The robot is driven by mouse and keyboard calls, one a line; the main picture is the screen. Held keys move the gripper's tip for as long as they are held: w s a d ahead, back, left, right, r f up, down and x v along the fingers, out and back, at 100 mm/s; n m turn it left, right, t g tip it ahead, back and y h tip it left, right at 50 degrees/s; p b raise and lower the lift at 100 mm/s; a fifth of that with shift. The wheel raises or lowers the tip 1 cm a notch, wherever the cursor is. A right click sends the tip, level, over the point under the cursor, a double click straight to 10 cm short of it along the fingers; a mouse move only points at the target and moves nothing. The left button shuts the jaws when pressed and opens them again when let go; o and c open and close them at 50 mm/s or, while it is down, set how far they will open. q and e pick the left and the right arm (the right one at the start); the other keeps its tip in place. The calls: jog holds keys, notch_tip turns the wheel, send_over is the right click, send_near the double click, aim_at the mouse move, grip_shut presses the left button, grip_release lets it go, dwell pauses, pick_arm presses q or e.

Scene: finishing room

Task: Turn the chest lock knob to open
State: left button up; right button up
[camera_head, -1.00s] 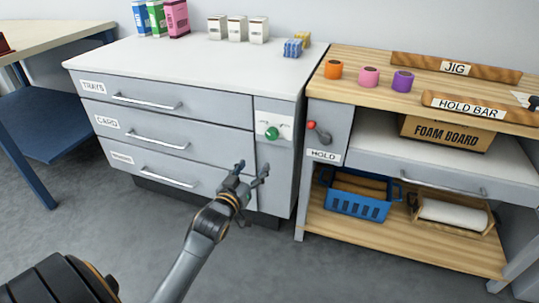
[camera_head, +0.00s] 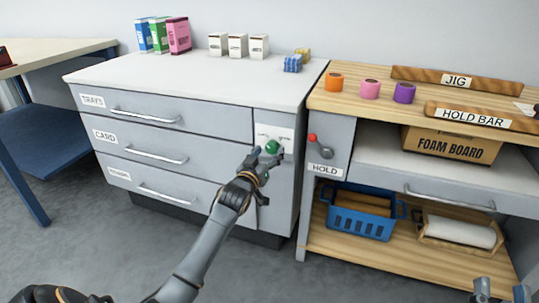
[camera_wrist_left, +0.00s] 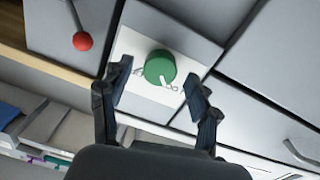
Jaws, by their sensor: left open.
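The green lock knob (camera_head: 272,146) sits on a white plate (camera_head: 274,135) on the narrow right front panel of the grey chest (camera_head: 278,190). In the left wrist view the round knob (camera_wrist_left: 159,66) has a white pointer mark, and small lettering on its plate is too small to read. My left gripper (camera_head: 265,155) is open in front of the knob. In the wrist view its fingers (camera_wrist_left: 155,97) stand apart to either side just below the knob, and I see no contact. My right gripper (camera_head: 502,291) is partly in view at the bottom right, fingers apart and empty.
A red-tipped lever (camera_head: 318,145) above a HOLD label is on the workbench (camera_head: 330,108) right of the chest. Drawer handles (camera_head: 155,156) stick out on the left. A blue basket (camera_head: 362,212) sits on the lower shelf. Open floor lies in front.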

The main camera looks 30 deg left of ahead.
pick_arm(q)
jog(key=shift+w+a, duration=0.15)
jog(key=shift+w, duration=0.55)
pick_arm(e)
jog(key=shift+s+r+t, duration=0.25)
jog(key=shift+r+t, duration=0.05)
jog(key=shift+r, duration=0.2)
jog(key=shift+s+r+t, duration=0.25)
jog(key=shift+r+t, duration=0.05)
jog(key=shift+r, duration=0.15)
